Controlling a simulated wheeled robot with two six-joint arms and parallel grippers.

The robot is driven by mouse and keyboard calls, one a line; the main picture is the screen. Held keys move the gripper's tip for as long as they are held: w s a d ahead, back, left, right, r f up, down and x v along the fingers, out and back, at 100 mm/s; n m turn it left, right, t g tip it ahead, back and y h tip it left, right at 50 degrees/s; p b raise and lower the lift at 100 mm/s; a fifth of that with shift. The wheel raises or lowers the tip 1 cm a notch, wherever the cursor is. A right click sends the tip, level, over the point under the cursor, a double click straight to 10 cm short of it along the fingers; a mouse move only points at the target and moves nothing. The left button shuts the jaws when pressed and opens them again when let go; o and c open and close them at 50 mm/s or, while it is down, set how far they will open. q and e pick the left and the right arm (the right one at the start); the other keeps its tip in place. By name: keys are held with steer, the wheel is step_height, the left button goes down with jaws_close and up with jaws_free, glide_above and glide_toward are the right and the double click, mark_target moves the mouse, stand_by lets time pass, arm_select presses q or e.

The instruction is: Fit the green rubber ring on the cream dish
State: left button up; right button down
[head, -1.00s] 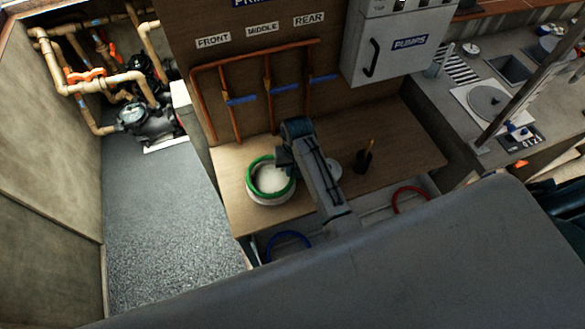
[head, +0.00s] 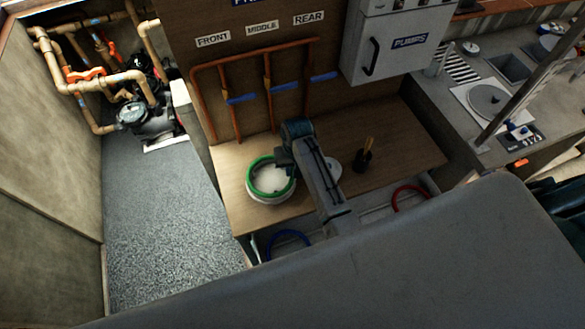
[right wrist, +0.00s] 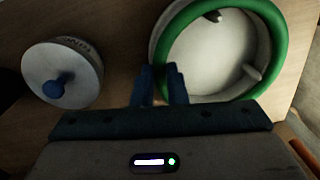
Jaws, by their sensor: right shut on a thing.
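The green rubber ring (head: 251,172) lies level over the rim of the cream dish (head: 270,200) on the wooden bench. In the right wrist view, the ring (right wrist: 274,38) runs round the top of the dish (right wrist: 208,55), whose floor and inner posts show through it. I cannot tell whether the ring is seated on the rim or just above it. My right gripper (head: 284,160) is at the right side of the ring. Its close-set fingers (right wrist: 162,70) are shut on the ring's edge, though the grip itself is partly hidden. My left gripper is not in view.
A white lid with a blue knob (right wrist: 62,75) lies beside the dish, partly behind my arm in the head view. A dark holder (head: 363,162) stands to the right. Copper pipes (head: 267,80) rise behind. Blue (head: 287,236) and red (head: 410,196) rings lie below the bench's front.

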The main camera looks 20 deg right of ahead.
steer(key=c, duration=1.4)
jaws_free()
steer(key=shift+o, duration=0.2)
steer(key=shift+r, duration=0.1)
steer(key=shift+r, duration=0.6)
steer(key=shift+r, duration=0.2)
steer(key=shift+r, duration=0.5)
steer(key=shift+r, duration=0.15)
steer(key=shift+r, duration=0.55)
